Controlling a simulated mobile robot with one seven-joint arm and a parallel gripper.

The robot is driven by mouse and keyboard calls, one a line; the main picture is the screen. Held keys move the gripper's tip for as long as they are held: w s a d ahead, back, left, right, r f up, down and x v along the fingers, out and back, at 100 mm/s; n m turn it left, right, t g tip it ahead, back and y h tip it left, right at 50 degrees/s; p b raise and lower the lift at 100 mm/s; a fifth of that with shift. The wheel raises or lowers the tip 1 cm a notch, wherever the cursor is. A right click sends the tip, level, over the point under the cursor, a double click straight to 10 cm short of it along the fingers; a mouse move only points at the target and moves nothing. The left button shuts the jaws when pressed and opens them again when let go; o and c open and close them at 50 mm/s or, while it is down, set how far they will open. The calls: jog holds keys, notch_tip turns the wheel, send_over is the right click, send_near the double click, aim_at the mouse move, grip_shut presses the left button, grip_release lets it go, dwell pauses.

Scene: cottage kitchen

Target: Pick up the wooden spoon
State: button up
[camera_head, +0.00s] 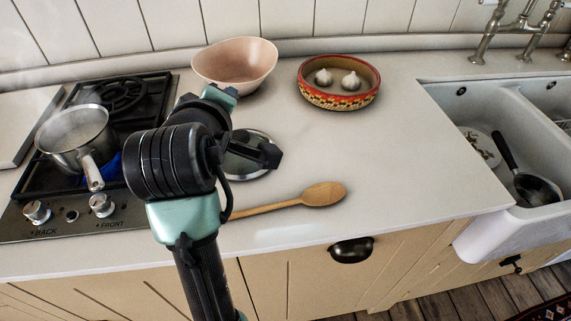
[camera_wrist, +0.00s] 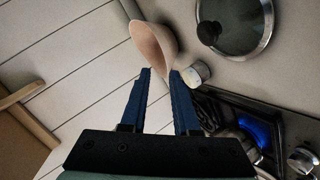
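The wooden spoon (camera_head: 322,194) lies flat on the pale counter near its front edge, bowl end to the right. Its handle runs left and its far end is hidden behind my arm. I cannot make out the spoon in the wrist view. My gripper (camera_wrist: 160,71) shows there with two blue fingers apart and nothing between them. In the head view my arm stands in front of the counter, left of the spoon's bowl, and the fingers cannot be made out clearly.
Left is a stove with a steel pot (camera_head: 75,130) and a blue flame (camera_head: 112,165). A lid (camera_head: 245,168) lies behind the spoon, partly hidden. A pink bowl (camera_head: 235,62) and a patterned dish (camera_head: 338,97) with garlic stand behind. A sink (camera_head: 470,115) is right. Counter right of the spoon is clear.

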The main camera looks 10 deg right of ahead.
jog(key=s+f+n+g+h+p, duration=0.1)
jog(key=s+n+g+p, duration=0.4)
jog(key=p, duration=0.5)
jog(key=n+g+h+p, duration=0.1)
jog(key=n+g+p, duration=0.3)
jog(key=g+p, duration=0.3)
send_near(265, 207)
jog(key=shift+s+d+f+t+p, duration=0.1)
jog(key=shift+d+f+t+p, duration=0.1)
jog(key=shift+f+p, duration=0.2)
jog(key=shift+s+d+f+t+p, duration=0.1)
jog(key=shift+f+t+p, duration=0.15)
jog(key=shift+f, duration=0.3)
jog(key=shift+p+x, duration=0.4)
jog(key=shift+x, duration=2.45)
jog(key=shift+f, duration=0.1)
grip_shut()
